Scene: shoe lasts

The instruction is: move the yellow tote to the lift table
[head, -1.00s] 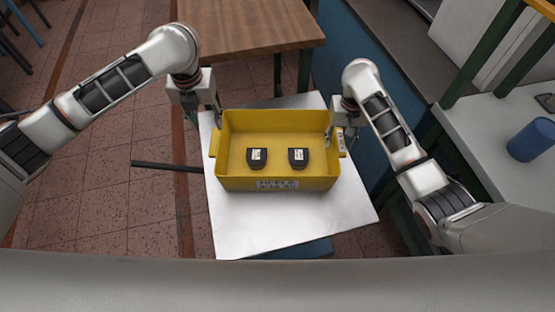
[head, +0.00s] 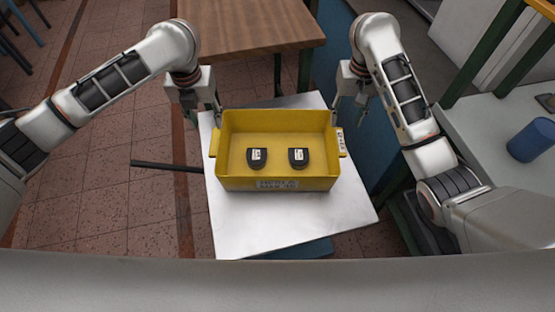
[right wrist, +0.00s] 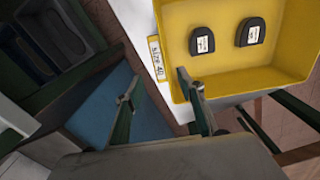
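The yellow tote (head: 278,184) rests on the pale metal top of the lift table (head: 285,222), with two black heel pieces (head: 257,158) (head: 298,157) inside. It also shows in the right wrist view (right wrist: 230,77). My left gripper (head: 205,110) is by the tote's far left corner, its fingers apart; whether it touches the tote is unclear. My right gripper (head: 348,108) is open and empty, just above and beside the far right corner. Its two fingers stand apart in the right wrist view (right wrist: 157,90), beside the label on the tote's end.
A brown wooden table (head: 250,25) stands behind the lift table. A dark bar (head: 165,166) sticks out left of the lift table. At the right is a grey bench (head: 490,125) with a blue cylinder (head: 531,140). Tiled floor is open at the left.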

